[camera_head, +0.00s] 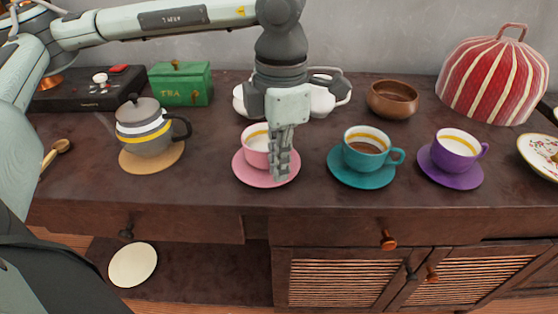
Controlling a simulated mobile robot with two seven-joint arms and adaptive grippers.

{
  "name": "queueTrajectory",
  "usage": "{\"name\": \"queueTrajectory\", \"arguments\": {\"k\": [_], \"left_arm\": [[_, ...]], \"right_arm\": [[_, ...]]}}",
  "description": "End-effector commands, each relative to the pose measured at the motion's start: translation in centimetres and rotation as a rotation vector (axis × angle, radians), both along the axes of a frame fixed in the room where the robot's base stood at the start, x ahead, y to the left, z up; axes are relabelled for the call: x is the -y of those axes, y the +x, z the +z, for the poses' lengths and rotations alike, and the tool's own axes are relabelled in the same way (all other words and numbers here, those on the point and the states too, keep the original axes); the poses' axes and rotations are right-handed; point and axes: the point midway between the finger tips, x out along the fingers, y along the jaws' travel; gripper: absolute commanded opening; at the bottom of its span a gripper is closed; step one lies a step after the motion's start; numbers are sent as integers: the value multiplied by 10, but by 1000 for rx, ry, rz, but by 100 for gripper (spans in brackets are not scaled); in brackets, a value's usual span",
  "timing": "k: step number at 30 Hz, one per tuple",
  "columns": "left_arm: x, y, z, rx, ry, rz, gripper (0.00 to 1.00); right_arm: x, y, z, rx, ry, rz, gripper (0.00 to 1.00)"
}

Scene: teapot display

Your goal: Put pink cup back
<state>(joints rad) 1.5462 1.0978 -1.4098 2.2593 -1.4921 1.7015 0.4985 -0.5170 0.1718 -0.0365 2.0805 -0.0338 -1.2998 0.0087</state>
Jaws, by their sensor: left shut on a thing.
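The pink cup (254,139) is upright on or just over the pink saucer (245,171) at the middle of the dark wooden sideboard. My left gripper (280,174) points down at the cup's right side, with its fingers shut. It covers the cup's right part and handle, so the exact hold is hidden. I cannot tell whether the cup's base touches the saucer. My right gripper is not in view.
A teal cup (366,146) on its saucer and a purple cup (457,146) on its saucer stand to the right. A grey striped teapot (143,129) sits on a round mat at left. Behind are a green tea box (181,85), a white teapot (322,99) and a copper bowl (392,99).

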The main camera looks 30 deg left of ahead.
Motion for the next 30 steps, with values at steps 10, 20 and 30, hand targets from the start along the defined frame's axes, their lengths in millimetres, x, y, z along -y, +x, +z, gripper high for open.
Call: {"name": "queueTrajectory", "arguments": {"k": [10, 20, 30], "left_arm": [[0, 0, -2, -1, 1, 0, 24], [0, 0, -1, -1, 1, 0, 26], [2, 1, 49, 4, -2, 0, 26]], "right_arm": [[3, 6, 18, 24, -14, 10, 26], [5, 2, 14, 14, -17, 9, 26], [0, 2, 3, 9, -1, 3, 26]]}}
